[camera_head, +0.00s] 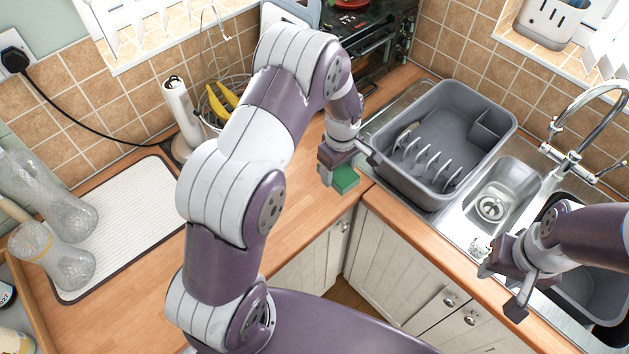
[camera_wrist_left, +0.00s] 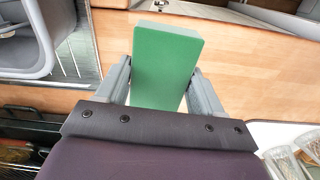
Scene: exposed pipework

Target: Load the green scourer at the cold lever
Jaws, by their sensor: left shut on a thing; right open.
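The green scourer (camera_head: 343,180) is a small green block near the front edge of the wooden counter, left of the sink. My left gripper (camera_head: 336,172) is shut on it; in the left wrist view the scourer (camera_wrist_left: 165,62) sits between the two fingers (camera_wrist_left: 160,85) with its far end sticking out past them. The tap with the cold lever (camera_head: 567,160) stands behind the sink at the right; I cannot tell which lever is cold. My right gripper (camera_head: 507,285) is open and empty over the front edge of the sink unit, well to the right of the scourer.
A grey dish rack (camera_head: 405,190) stands on the drainer between my left gripper and the small sink bowl (camera_head: 497,207). A paper towel roll (camera_head: 181,112) and a wire fruit basket stand behind my left arm.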

